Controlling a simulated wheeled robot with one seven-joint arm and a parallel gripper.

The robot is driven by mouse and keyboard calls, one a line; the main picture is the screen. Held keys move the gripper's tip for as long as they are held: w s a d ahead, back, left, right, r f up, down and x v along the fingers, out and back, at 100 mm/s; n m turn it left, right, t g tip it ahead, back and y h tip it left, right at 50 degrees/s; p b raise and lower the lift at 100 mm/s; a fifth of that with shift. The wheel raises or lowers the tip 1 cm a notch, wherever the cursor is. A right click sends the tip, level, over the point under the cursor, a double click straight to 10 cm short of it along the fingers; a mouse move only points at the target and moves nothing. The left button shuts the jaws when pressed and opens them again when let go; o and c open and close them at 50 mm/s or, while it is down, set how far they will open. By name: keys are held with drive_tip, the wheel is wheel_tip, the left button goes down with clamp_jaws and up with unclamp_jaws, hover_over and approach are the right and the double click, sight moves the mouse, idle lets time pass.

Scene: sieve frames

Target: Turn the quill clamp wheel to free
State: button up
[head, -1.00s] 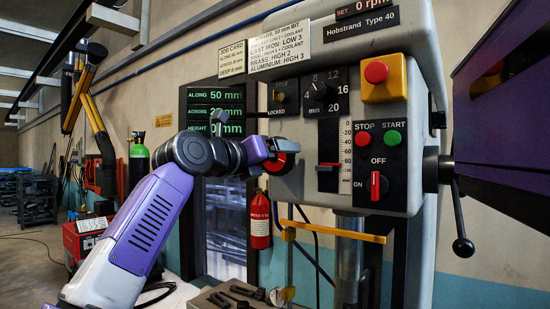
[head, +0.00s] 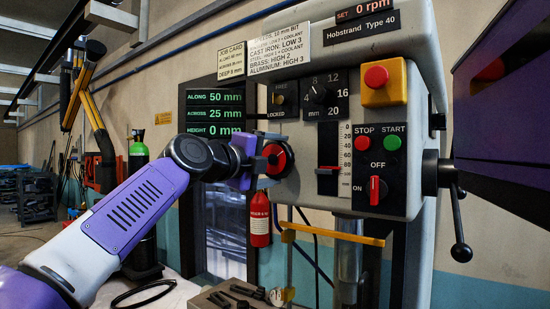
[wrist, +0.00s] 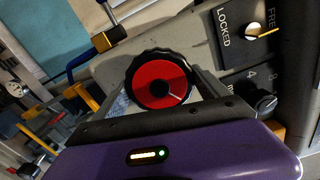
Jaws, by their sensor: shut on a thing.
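The quill clamp wheel (head: 281,160), a black knurled rim with a red face, is on the left side of the drill head. In the wrist view the wheel (wrist: 160,72) faces the camera, with a black hub and a thin white mark toward the lower right. My gripper (head: 262,160) is shut on the wheel; its fingers lie at either side of the rim. Beside it is the FREE/LOCKED plate (head: 283,99). In the wrist view the plate (wrist: 236,45) carries a small pale pointer (wrist: 262,33), which seems to lean toward the FREE side.
The black dial (head: 319,93) and depth scale (head: 336,165) are close right of the wheel. The stop/start panel (head: 379,165) and yellow-boxed red button (head: 380,82) are farther right. A yellow bar (head: 332,234) and fire extinguisher (head: 259,220) are below.

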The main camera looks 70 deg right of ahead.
drive_tip(key=n+p, duration=0.3)
drive_tip(key=n, duration=0.3)
drive_tip(key=shift+w+r+n, duration=0.1)
drive_tip(key=shift+r+n, duration=0.05)
drive_tip(key=shift+n, duration=0.15)
drive_tip(key=n+p, duration=0.2)
drive_tip(key=n, duration=0.1)
drive_tip(key=shift+n, duration=0.3)
drive_tip(key=shift+n+p, duration=0.5)
drive_tip(key=shift+p, duration=0.05)
drive_tip(key=o, duration=1.2)
drive_tip(key=shift+o, duration=0.2)
drive_tip(key=b+v, duration=0.2)
drive_tip(key=v, duration=0.6)
